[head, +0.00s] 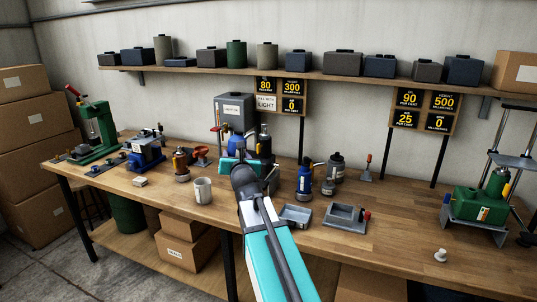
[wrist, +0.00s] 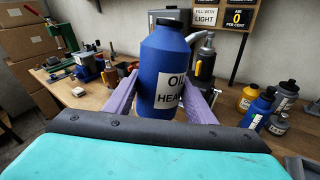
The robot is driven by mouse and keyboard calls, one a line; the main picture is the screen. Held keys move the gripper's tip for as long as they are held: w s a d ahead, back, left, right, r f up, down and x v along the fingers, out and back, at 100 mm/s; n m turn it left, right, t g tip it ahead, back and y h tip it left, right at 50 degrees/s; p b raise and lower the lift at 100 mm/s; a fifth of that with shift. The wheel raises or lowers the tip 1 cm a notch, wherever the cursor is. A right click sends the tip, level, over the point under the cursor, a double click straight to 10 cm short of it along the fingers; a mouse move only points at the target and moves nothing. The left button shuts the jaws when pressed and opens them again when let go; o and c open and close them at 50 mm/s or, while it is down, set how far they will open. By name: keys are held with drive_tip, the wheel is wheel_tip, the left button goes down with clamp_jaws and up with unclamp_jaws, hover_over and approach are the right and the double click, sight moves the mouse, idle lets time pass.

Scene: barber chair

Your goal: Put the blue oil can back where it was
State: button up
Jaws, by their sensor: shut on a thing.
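The blue oil can (wrist: 160,62) has a dark cap and a white label with "OIL" and "HEA..." showing. It stands upright between the two purple fingers of my gripper (wrist: 160,98), which is shut on it. Its lower end is hidden by my gripper, so I cannot tell whether it touches the table. In the head view my gripper (head: 238,168) is over the middle of the workbench (head: 395,215), and a little of the blue can (head: 234,144) shows behind it, in front of a grey tank (head: 234,112).
A smaller blue bottle (head: 304,182) stands to the right, near dark bottles (head: 336,168) and grey trays (head: 346,217). A green press (head: 484,204) is far right. The right front bench is mostly clear.

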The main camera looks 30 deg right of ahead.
drive_tip(key=s+a+n+y, duration=0.1)
drive_tip(key=a+n+y, duration=0.2)
drive_tip(key=a, duration=1.4)
drive_tip(key=shift+r+t+y+b, duration=0.35)
drive_tip(key=shift+r+y, duration=0.1)
drive_tip(key=shift+y, duration=0.15)
drive_tip(key=shift+s, duration=0.1)
